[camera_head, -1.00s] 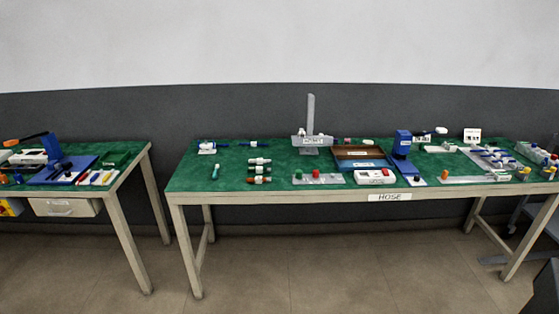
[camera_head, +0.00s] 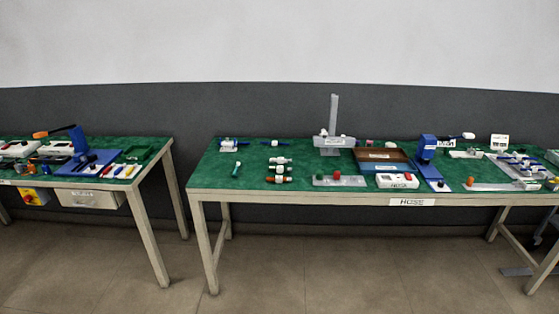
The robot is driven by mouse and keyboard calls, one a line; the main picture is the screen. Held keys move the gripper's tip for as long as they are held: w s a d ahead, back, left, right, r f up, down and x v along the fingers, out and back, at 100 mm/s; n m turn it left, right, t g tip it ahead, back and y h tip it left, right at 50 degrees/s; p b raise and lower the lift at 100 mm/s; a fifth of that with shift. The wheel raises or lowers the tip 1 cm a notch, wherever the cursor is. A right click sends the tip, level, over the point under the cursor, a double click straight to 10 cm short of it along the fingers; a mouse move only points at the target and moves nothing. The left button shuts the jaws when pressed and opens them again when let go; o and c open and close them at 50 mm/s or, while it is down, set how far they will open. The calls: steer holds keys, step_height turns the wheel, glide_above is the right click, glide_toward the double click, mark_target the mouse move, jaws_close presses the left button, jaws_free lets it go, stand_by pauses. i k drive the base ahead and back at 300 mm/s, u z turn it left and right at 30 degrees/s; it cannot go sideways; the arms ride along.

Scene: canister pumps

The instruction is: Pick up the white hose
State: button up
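A table (camera_head: 300,197) with a green top and a white HOSE label (camera_head: 411,202) on its front edge stands at centre and right. Several short hose-like pieces with white parts (camera_head: 280,160) lie at its left part, with orange or brown ends on the nearest one. A teal piece (camera_head: 236,169) lies left of them, and blue-and-white pieces (camera_head: 233,142) lie behind. Which of these is the white hose is too small to tell. My gripper is not in view.
A second table (camera_head: 140,215) is at left. A floor gap (camera_head: 185,265) separates the tables.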

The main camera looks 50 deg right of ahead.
mark_target(278, 160)
steer(key=u, duration=0.05)
steer(key=i, duration=1)
steer(key=z, duration=0.1)
